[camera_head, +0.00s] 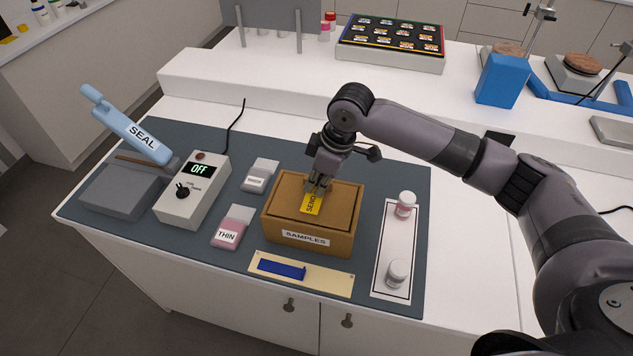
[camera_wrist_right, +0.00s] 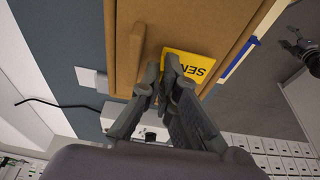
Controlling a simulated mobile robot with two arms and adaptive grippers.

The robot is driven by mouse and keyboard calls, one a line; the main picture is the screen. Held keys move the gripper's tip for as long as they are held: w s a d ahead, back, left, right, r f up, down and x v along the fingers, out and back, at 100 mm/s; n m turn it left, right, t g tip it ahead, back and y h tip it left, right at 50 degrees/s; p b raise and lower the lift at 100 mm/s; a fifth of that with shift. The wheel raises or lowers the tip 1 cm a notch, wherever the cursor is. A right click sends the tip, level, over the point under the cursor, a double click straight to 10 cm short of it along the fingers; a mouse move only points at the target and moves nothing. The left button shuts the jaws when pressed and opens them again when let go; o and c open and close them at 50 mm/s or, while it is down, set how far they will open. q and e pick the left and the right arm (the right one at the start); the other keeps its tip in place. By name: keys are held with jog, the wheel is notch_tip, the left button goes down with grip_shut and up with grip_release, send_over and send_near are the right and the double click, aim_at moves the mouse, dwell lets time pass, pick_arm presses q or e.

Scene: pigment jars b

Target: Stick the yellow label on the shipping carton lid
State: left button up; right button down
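The yellow label (camera_head: 311,204), with its "SEND" lettering partly covered, lies on the lid of the brown shipping carton (camera_head: 281,211), near the lid's middle. It appears flat. The carton is closed and bears a white "SAMPLES" label on its front. My right gripper (camera_head: 319,186) points down at the label's far end. In the right wrist view, its fingertips (camera_wrist_right: 161,63) are slightly apart, right at the edge of the yellow label (camera_wrist_right: 196,66); whether they touch it is hard to tell. What seems to be my left gripper (camera_wrist_right: 303,50) shows at that view's right edge, its fingers unclear.
A cream strip (camera_head: 339,284) with a blue bar (camera_head: 282,269) lies before the carton. A white tray (camera_head: 379,276) with two jars stands right. Left are a pink "THIN" block (camera_head: 232,228), a grey block (camera_head: 260,175), the control box (camera_head: 205,190) and the blue-handled sealer (camera_head: 131,131).

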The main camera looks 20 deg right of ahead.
jog(key=shift+f, duration=0.55)
dwell(0.4)
jog(key=c, duration=1.7)
grip_release()
jog(key=shift+r, duration=0.1)
notch_tip(320, 180, up, 4)
jog(key=p, duration=0.5)
jog(key=shift+r, duration=0.1)
jog(key=shift+r+p, duration=0.85)
jog(key=shift+p, duration=0.05)
